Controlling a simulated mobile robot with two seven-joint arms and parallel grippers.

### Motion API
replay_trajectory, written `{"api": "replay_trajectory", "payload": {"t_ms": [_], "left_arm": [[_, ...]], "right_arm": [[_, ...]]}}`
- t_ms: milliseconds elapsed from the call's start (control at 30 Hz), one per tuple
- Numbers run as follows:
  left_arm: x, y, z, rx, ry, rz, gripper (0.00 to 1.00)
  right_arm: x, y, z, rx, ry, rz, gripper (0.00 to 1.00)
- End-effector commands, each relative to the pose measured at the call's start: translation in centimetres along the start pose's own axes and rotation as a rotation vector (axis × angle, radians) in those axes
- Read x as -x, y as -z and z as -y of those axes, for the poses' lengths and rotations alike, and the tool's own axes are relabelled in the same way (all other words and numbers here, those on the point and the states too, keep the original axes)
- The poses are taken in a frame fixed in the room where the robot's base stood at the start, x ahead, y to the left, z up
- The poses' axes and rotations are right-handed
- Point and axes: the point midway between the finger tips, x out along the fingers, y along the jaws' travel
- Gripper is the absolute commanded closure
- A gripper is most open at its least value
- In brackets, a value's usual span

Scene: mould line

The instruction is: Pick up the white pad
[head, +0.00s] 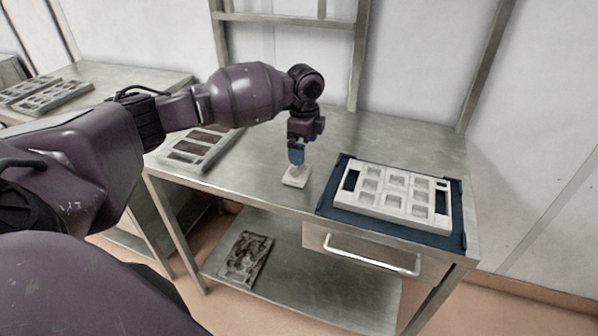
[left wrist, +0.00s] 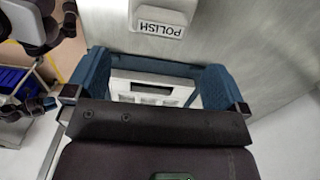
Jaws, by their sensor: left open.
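The white pad (head: 295,180) lies on the steel table, left of the blue mat, with a paler upright part on its top. In the left wrist view the pad (left wrist: 158,20) shows at the top, partly cut off, with an upside-down "POLISH" label. My left gripper (head: 296,158) points down directly over the pad, its blue fingers close to the pad's top; I cannot tell if they touch it. In the left wrist view the gripper (left wrist: 157,62) is open, its fingers wide apart. My right gripper is not in view.
A white mould tray (head: 395,193) with several square pockets sits on a blue mat (head: 330,197) at the right. Another mould (head: 196,150) lies at the left, behind my arm. The steel table (head: 262,190) is bare around the pad. A drawer handle (head: 372,258) sticks out in front.

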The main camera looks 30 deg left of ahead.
Motion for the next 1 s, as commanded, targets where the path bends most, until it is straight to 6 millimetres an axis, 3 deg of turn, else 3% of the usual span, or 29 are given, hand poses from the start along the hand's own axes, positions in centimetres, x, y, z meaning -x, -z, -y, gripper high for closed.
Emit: {"api": "replay_trajectory", "payload": {"t_ms": [100,433,700,1000], "left_arm": [[-2.0,0.0,-0.1,0.001,-0.003,0.0,0.0],[-4.3,-0.3,-0.1,0.002,-0.001,0.0,0.0],[-7.9,-0.7,-0.3,0.0,-0.001,0.0,0.0],[-8.3,-0.7,-0.3,0.0,0.001,-0.001,0.02]], "right_arm": [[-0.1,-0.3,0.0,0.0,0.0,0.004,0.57],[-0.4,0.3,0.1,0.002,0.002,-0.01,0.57],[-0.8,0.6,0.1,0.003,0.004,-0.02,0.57],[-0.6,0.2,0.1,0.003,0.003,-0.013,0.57]]}}
